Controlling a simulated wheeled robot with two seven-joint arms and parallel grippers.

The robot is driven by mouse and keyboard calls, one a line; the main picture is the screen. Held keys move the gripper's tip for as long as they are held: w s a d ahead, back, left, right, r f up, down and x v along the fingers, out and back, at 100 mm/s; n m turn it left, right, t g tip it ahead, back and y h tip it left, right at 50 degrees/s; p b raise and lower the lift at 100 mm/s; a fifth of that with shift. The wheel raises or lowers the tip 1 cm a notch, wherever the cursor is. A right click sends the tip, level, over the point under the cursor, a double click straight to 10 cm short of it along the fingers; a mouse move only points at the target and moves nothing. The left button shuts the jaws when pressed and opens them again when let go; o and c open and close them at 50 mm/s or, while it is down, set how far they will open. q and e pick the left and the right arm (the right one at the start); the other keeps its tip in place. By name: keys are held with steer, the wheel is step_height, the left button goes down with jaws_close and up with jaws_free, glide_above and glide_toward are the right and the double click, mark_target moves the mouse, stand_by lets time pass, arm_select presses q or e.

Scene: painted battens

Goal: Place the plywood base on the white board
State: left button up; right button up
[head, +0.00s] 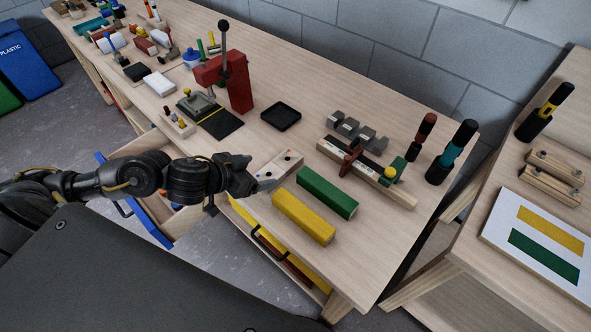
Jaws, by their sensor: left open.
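A pale wooden plate with small dark and red spots (287,160), which looks like the plywood base, lies on the workbench. My left gripper (266,180) is open at the plate's left end, its fingers hiding part of it; I cannot tell whether they touch it. The white board (501,232) lies on the separate bench at the right and carries a flat yellow rectangle and a flat green one. A yellow batten (303,217) and a green batten (327,193) lie on the workbench to the right of my left gripper. My right gripper is out of view.
A wooden fixture with a dark red clamp (352,163), a black tray (281,116) and a red lever press (238,80) stand behind. Screwdrivers (453,150) stand at the workbench's right end. Two wooden pieces (553,176) lie behind the white board. A gap separates the benches.

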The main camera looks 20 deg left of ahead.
mark_target(278, 167)
arm_select(q)
steer(key=shift+a+n, duration=0.2)
steer(key=shift+n, duration=0.2)
steer(key=shift+w, duration=0.15)
steer(key=b+x, duration=0.1)
steer(key=x, duration=0.4)
steer(key=shift+w+d+f, duration=0.1)
steer(key=shift+w+f, duration=0.05)
steer(key=shift+f, duration=0.05)
steer(key=shift+w+f, duration=0.2)
steer(key=shift+f, duration=0.1)
steer(key=b+x, duration=0.1)
steer(key=x, duration=0.3)
steer(key=shift+w+f, duration=0.2)
steer(key=c, duration=1.2)
steer(key=shift+o, duration=0.2)
